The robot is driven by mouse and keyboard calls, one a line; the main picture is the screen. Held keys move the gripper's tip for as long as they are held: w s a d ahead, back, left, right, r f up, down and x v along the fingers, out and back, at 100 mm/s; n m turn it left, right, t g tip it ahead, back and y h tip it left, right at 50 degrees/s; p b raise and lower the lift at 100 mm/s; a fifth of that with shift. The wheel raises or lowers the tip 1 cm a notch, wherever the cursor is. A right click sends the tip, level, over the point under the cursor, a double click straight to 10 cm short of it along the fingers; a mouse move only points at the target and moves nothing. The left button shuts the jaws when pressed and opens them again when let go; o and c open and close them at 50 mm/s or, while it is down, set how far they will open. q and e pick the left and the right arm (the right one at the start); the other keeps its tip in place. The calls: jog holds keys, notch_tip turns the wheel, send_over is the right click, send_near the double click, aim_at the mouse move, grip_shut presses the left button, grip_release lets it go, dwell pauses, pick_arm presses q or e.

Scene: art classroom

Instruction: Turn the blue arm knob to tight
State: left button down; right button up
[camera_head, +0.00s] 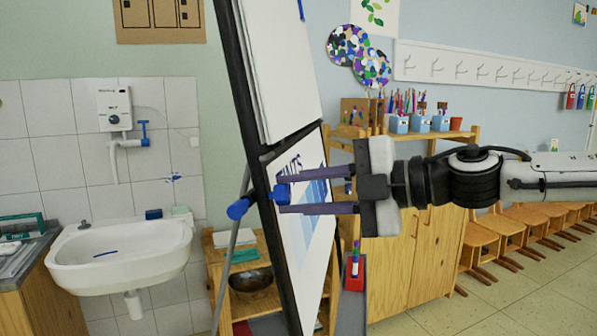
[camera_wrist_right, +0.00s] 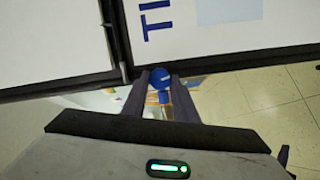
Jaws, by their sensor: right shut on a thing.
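The blue arm knob (camera_head: 281,193) sits at the side frame of a tilted easel (camera_head: 235,80) in the head view. My right gripper (camera_head: 279,196) reaches in from the right and its two purple-grey fingers are shut on the knob, one above and one below. In the right wrist view the round blue knob (camera_wrist_right: 160,77) shows between the fingertips (camera_wrist_right: 161,82). Its exact turn angle cannot be told. A second blue cylinder-shaped part (camera_head: 237,209) is on the other side of the frame by a grey rod (camera_head: 229,265). My left gripper is not in view.
A white sink (camera_head: 120,262) is on the tiled wall at left. A wooden cabinet (camera_head: 402,265) with brush pots (camera_head: 420,123) stands behind my right arm. The tiled floor (camera_head: 520,300) at front right is clear.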

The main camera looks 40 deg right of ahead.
jog(key=shift+r+m+p, duration=0.2)
jog(key=shift+m+p, duration=0.6)
pick_arm(q)
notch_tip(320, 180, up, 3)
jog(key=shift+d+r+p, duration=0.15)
jog(key=shift+p, duration=0.15)
pick_arm(e)
jog(key=shift+m, duration=0.3)
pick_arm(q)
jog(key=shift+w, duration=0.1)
pick_arm(e)
jog(key=shift+f, duration=0.1)
jog(key=o, duration=1.1)
jog(key=shift+c, duration=0.2)
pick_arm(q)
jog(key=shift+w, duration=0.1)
pick_arm(e)
jog(key=shift+g, duration=0.3)
pick_arm(q)
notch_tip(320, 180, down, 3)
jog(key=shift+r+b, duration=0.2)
jog(key=shift+b, duration=1.05)
pick_arm(e)
jog(key=v, duration=1)
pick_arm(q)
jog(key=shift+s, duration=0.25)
pick_arm(e)
jog(key=shift+s, duration=0.2)
